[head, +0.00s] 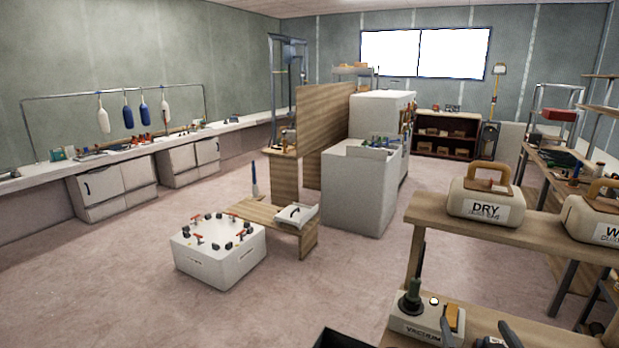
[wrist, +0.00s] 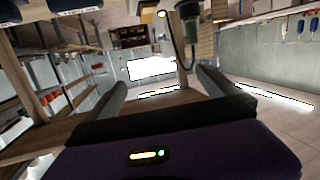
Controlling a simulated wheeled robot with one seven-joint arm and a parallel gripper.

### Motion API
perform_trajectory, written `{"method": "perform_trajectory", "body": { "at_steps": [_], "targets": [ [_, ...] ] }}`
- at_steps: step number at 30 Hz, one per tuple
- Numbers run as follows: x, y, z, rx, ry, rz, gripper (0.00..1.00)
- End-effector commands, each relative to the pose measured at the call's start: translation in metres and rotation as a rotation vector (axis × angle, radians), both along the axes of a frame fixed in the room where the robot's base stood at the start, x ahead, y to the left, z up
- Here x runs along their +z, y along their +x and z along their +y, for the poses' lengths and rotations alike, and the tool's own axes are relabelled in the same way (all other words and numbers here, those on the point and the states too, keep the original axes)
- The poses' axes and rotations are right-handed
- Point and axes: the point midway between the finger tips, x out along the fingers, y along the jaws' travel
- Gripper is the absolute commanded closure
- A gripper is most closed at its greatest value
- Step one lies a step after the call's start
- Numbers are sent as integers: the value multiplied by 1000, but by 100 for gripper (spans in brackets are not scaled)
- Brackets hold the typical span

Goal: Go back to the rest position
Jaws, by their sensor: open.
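My gripper (wrist: 160,88) shows in the wrist view with its two dark fingers spread apart. It is open and nothing is between the fingers. The wrist view is upside down, with the ceiling lights low in the picture. In the head view, dark shapes at the bottom right edge may be my fingers, but I cannot tell for sure. A vacuum unit (head: 418,326) with a dark green knob stands on the low wooden surface there.
A case marked DRY (head: 485,208) and a second case (head: 594,218) stand on the wooden shelf (head: 545,238) at right. A white box (head: 219,262) with red and black fittings stands on the floor beside a low wooden bench (head: 256,213). Open floor lies at left.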

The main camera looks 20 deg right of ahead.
Motion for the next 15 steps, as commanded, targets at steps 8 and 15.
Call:
{"method": "perform_trajectory", "body": {
  "at_steps": [8, 15],
  "targets": [
    [-14, -63, 114, 166, -57, -98, 0],
    [-10, -132, 195, 302, -55, -147, 0]
  ]
}}
